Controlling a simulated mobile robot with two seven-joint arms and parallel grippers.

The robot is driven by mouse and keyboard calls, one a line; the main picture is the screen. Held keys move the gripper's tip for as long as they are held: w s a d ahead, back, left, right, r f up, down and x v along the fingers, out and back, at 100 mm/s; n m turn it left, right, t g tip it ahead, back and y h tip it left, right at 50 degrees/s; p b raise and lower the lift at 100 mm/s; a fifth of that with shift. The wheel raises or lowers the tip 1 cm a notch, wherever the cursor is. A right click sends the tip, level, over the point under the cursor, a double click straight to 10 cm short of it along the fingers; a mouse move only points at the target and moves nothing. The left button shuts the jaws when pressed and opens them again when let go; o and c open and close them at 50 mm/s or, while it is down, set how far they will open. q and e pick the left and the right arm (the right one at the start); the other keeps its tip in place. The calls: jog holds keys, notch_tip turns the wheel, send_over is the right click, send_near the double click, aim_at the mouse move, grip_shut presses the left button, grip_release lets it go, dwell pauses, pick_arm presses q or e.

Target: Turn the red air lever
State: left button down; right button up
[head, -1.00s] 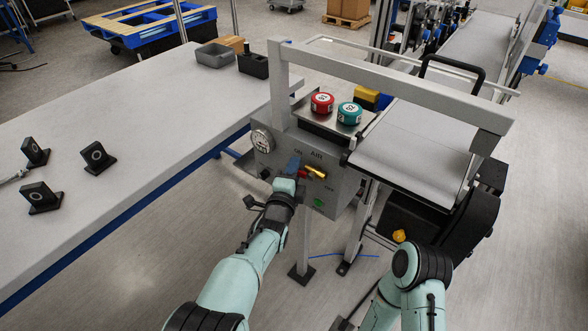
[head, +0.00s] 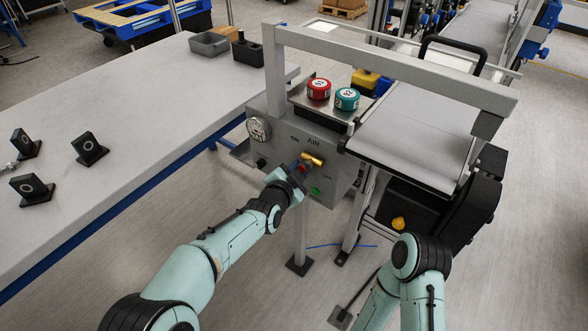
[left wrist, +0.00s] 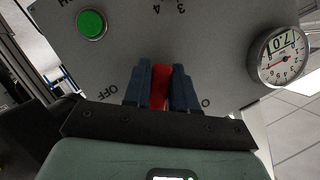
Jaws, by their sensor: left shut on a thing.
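The red air lever (left wrist: 160,88) is between the blue fingers of my left gripper (left wrist: 161,90) in the left wrist view. The fingers are shut on it. It lies between the OFF lettering on the left and partly hidden lettering on the right. In the head view my left gripper (head: 297,170) reaches the front of the grey air panel (head: 285,150) from below left. Only a little red shows there, beside the brass fitting (head: 313,160). My right arm shows at lower right, but its gripper is not in view.
A round gauge (head: 258,130) and a green button (head: 315,191) flank the lever on the panel. Red (head: 319,89) and teal (head: 347,99) round pieces sit above it. A grey frame bar (head: 400,68) crosses over. A table (head: 130,130) stands left, a conveyor (head: 410,145) right.

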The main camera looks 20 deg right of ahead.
pick_arm(q)
jog(key=n+g+b, duration=0.1)
jog(key=s+d+f+n+g+h+b, duration=0.1)
jog(key=n+b, duration=0.1)
jog(key=shift+s+d+n, duration=0.1)
jog(key=shift+s+n, duration=0.15)
jog(key=shift+n, duration=0.05)
jog(key=shift+s+d+n+g+h+b, duration=0.25)
jog(key=shift+n+g+h+b, duration=0.15)
jog(key=shift+n+b, duration=0.15)
jog(key=shift+s+d+r+n, duration=0.1)
jog(key=shift+s+d+n, duration=0.05)
jog(key=shift+s+n, duration=0.1)
pick_arm(e)
jog(key=w+d+f, duration=0.1)
jog(key=d+f, duration=0.2)
jog(key=f, duration=0.3)
jog(key=shift+w+f+m+h, duration=0.25)
jog(key=shift+w+m+h, duration=0.05)
jog(key=shift+w+h, duration=0.1)
pick_arm(q)
jog(key=c, duration=1)
grip_release()
